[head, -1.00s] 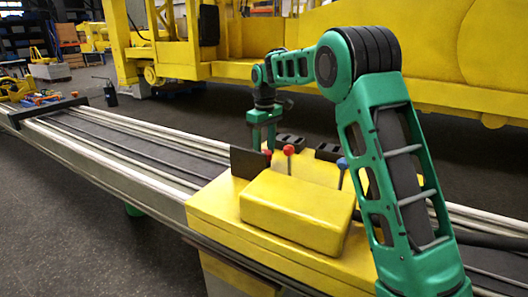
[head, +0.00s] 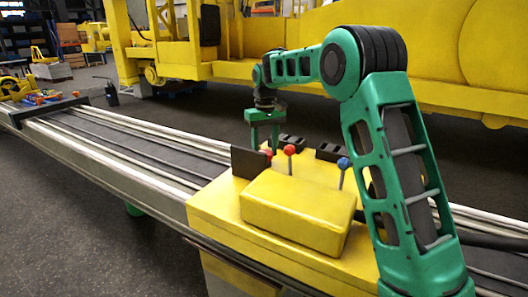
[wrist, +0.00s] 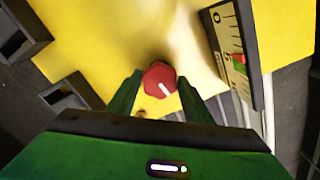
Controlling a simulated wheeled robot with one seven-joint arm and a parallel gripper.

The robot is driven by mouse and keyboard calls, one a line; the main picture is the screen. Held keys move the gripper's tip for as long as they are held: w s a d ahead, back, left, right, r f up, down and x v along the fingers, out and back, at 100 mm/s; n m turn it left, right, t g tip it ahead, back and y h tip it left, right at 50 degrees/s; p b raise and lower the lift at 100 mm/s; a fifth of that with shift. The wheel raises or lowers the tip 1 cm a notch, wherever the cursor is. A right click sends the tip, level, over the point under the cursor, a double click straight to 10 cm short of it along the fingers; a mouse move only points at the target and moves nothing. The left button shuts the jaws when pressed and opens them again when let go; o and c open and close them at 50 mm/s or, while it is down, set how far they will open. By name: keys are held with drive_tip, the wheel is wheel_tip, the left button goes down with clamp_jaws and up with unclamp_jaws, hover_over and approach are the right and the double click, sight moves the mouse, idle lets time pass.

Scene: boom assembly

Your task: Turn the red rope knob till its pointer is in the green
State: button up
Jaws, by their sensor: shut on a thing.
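The red rope knob (wrist: 157,78) is a small faceted red knob with a white line on top, standing on the yellow console. In the wrist view the white line points down and slightly right. My gripper (wrist: 158,90) is shut on the knob, with one green finger on each side. In the head view my gripper (head: 265,147) reaches straight down at the console's far left, and a bit of the red knob (head: 268,154) shows between its fingers. A dark-edged scale (wrist: 228,45) stands right of the knob, with numbers and small red and green marks; its exact reading is unclear.
A red-topped lever (head: 289,150) stands close right of my gripper, and a blue-topped lever (head: 343,163) farther right. A raised yellow box (head: 296,212) lies in front. Black open-topped housings (wrist: 70,97) stand left of the knob in the wrist view.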

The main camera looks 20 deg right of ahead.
sight(266, 152)
drive_tip(key=shift+d, duration=0.4)
drive_tip(key=o, duration=1)
drive_tip(key=shift+o, duration=0.2)
drive_tip(key=shift+a, duration=0.15)
wheel_tip(266, 152, up, 11)
drive_tip(key=shift+f, duration=0.15)
drive_tip(key=shift+w, duration=0.1)
